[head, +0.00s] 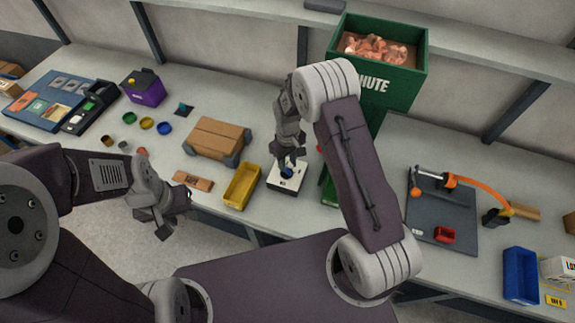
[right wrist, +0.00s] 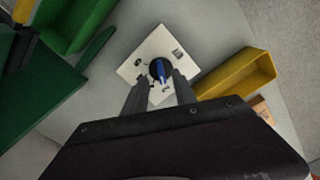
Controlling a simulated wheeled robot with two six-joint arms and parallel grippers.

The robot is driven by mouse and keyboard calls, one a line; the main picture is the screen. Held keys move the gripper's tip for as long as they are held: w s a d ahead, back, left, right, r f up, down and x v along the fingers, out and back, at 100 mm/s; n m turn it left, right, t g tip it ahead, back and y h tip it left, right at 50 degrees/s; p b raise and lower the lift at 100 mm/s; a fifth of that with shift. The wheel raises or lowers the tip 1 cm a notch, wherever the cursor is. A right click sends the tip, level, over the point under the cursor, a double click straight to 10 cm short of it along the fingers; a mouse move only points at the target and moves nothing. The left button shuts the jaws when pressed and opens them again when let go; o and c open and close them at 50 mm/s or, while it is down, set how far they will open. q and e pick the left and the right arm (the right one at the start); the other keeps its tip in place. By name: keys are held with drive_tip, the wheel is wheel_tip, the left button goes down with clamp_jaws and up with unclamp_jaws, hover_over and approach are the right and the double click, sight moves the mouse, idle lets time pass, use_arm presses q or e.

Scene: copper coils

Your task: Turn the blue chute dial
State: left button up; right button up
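The blue chute dial (right wrist: 160,70) sits on a dark round base on a white square plate (right wrist: 133,70). In the head view the dial (head: 287,173) and plate (head: 283,185) are on the bench, with the dial partly covered by my right gripper (head: 288,160). In the right wrist view my right gripper (right wrist: 161,78) has its fingers apart, one on each side of the dial's near end. I cannot tell whether they touch it. My left gripper (head: 168,222) hangs in front of the bench's front edge, away from the dial; its opening is unclear.
A yellow bin (head: 241,187) stands left of the plate, and a cardboard box (head: 217,138) behind it. The green chute (head: 410,90) holds copper pieces. A dark mat (head: 455,230) with an orange-handled tool and a blue bin (head: 520,276) are at the right.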

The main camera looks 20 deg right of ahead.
sight(287, 170)
drive_tip(key=f, duration=0.3)
drive_tip(key=shift+w+f+p, duration=0.1)
drive_tip(key=shift+w+p, duration=0.15)
drive_tip(key=shift+p, duration=0.1)
drive_tip(key=shift+s+f, duration=0.1)
drive_tip(key=shift+f, duration=0.25)
drive_tip(key=shift+s, duration=0.25)
drive_tip(key=shift+w+f, duration=0.1)
drive_tip(key=shift+f, duration=0.05)
drive_tip(key=shift+c, duration=1.2)
drive_tip(key=shift+w, duration=0.1)
clamp_jaws()
